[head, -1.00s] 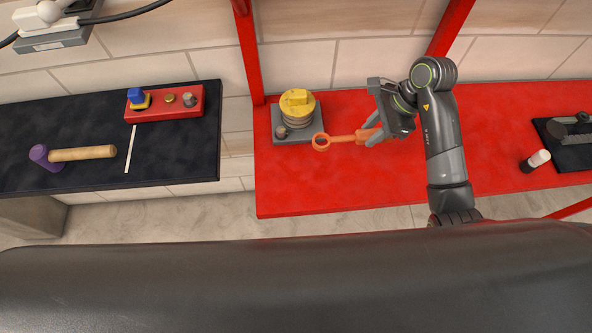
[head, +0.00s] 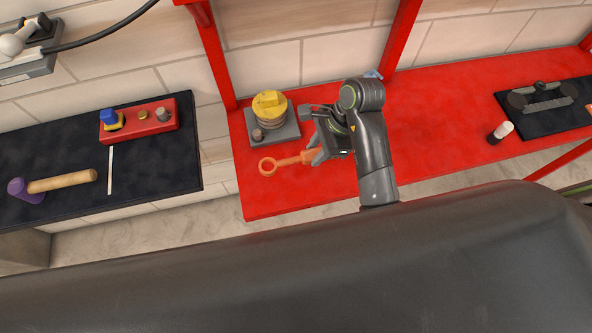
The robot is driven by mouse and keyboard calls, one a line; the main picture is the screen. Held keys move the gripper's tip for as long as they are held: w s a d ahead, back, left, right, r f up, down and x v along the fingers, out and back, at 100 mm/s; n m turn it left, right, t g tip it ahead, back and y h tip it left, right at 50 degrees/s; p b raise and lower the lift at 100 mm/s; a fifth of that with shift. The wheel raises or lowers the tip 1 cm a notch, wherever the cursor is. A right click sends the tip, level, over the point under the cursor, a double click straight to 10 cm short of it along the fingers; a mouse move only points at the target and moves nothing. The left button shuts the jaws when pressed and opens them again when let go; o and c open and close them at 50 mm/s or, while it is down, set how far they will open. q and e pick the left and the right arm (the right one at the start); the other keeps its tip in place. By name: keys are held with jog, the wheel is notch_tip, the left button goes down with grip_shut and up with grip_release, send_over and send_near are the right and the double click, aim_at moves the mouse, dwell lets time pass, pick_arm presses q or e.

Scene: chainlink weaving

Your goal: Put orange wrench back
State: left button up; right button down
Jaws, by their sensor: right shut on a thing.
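The orange wrench (head: 283,163) is in the head view, over the red table (head: 425,130). Its ring end points left and the other end is in my right gripper (head: 314,153). My right gripper is shut on the wrench; its fingers are partly hidden by the wrist. The ring end lies just in front of the grey plate with the yellow-topped part (head: 269,106). I cannot tell whether the wrench touches the table. My left gripper is not in view.
A black mat with a dark tool (head: 541,98) lies at the right, with a white-and-black cylinder (head: 500,132) beside it. Red posts (head: 402,35) rise behind the table. On the dark left table are a mallet (head: 62,182), a thin white strip (head: 110,170) and a red block (head: 160,126).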

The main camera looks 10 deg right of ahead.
notch_tip(320, 180, down, 5)
jog(key=b, duration=0.5)
jog(key=shift+f, duration=0.15)
notch_tip(320, 180, down, 2)
jog(key=shift+f+b, duration=0.2)
jog(key=shift+b, duration=0.5)
jog(key=shift+f+p, duration=0.2)
jog(key=shift+p, duration=0.4)
jog(key=shift+f, duration=0.6)
jog(key=shift+f, duration=0.25)
jog(key=c, duration=1.1)
grip_release()
